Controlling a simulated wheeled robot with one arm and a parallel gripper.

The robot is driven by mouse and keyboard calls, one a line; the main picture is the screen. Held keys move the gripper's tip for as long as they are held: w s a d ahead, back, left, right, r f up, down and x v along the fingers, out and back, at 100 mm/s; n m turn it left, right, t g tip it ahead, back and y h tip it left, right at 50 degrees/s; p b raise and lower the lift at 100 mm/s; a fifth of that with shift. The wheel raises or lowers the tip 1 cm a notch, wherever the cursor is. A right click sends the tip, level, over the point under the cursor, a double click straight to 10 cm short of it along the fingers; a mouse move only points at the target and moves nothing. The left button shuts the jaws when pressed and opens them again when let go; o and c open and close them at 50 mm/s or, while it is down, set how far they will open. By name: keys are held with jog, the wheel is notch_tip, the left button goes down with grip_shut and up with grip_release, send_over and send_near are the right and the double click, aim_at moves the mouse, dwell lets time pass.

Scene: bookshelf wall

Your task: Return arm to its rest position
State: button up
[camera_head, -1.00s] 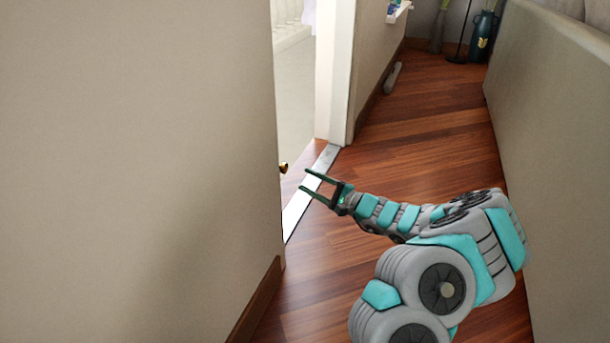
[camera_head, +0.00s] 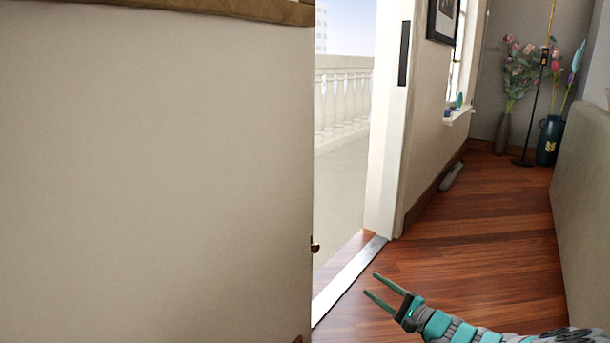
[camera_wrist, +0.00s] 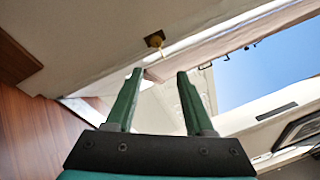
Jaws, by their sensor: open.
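My gripper (camera_head: 388,290) is open and empty at the lower right of the head view, its two green fingers pointing left and up over the wood floor. My teal and grey arm runs from it to the lower right, cut off by the picture's edge. In the wrist view my gripper (camera_wrist: 157,85) shows two green fingers spread apart with nothing between them.
A large pale wall or door panel (camera_head: 150,170) fills the left. An open doorway with a metal threshold (camera_head: 350,277) leads to a balcony with a balustrade (camera_head: 340,97). A beige sofa-like surface (camera_head: 585,200) stands right. Vases (camera_head: 549,140) stand at the back. Wood floor (camera_head: 475,235) is clear between.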

jog(key=s+a+r+n+g+y+p, duration=0.1)
jog(key=s+a+r+n+g+y, duration=0.1)
jog(key=s+a+r+n+g, duration=0.4)
jog(key=s+a+r+n+g+y+p, duration=0.15)
jog(key=s+a+r, duration=0.25)
jog(key=a+r, duration=0.5)
jog(key=s+a+r+n+g+h+p, duration=0.1)
jog(key=s+a+n+g, duration=0.25)
jog(key=s, duration=0.45)
jog(key=s+a+r+n+g+h, duration=0.1)
jog(key=s+a+r+n+g, duration=0.15)
jog(key=s+a+g, duration=0.35)
jog(key=s+d+f+n+h+p, duration=0.1)
jog(key=s+d+h, duration=0.15)
jog(key=s, duration=0.45)
jog(key=s+d+f+n+h+p, duration=0.1)
jog(key=s+f+n+h, duration=0.1)
jog(key=s+h, duration=0.35)
jog(key=s+d+m+t+h+p, duration=0.1)
jog(key=s+d+h, duration=0.5)
jog(key=s+d, duration=0.6)
jog(key=d+p, duration=0.1)
jog(key=d, duration=0.3)
jog(key=shift+s+d+f, duration=0.25)
jog(key=shift+f, duration=0.05)
jog(key=shift+h, duration=0.25)
